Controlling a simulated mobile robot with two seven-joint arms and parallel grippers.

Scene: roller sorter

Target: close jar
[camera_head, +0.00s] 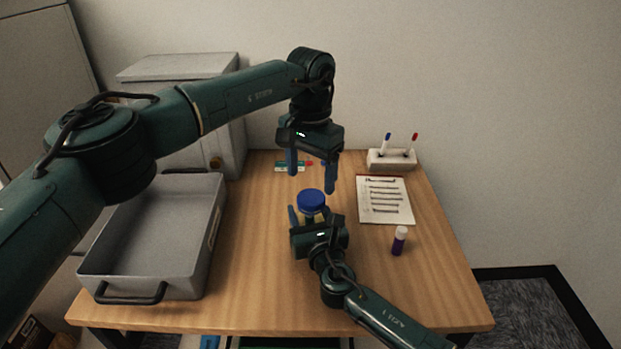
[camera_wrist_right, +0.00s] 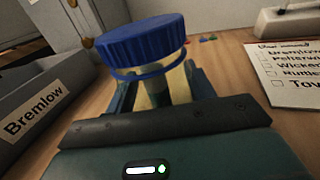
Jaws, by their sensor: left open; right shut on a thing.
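A jar (camera_wrist_right: 178,82) with pale yellowish contents stands between the fingers of my right gripper (camera_wrist_right: 158,92), which is shut on its body. A ribbed blue lid (camera_head: 311,200) sits at the jar's top and shows large in the right wrist view (camera_wrist_right: 142,40). A thin blue ring shows just under the lid; I cannot tell whether the lid is screwed down. In the head view the right gripper hides most of the jar. My left gripper (camera_head: 311,178) is open and empty, fingers pointing down, just above and behind the lid.
A grey tray (camera_head: 92,262) stands at the left of the wooden table (camera_head: 265,290). A written list (camera_head: 385,201), a purple glue stick (camera_head: 399,241) and a marker holder (camera_head: 391,160) are on the right. A grey cabinet (camera_head: 233,140) stands behind the tray.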

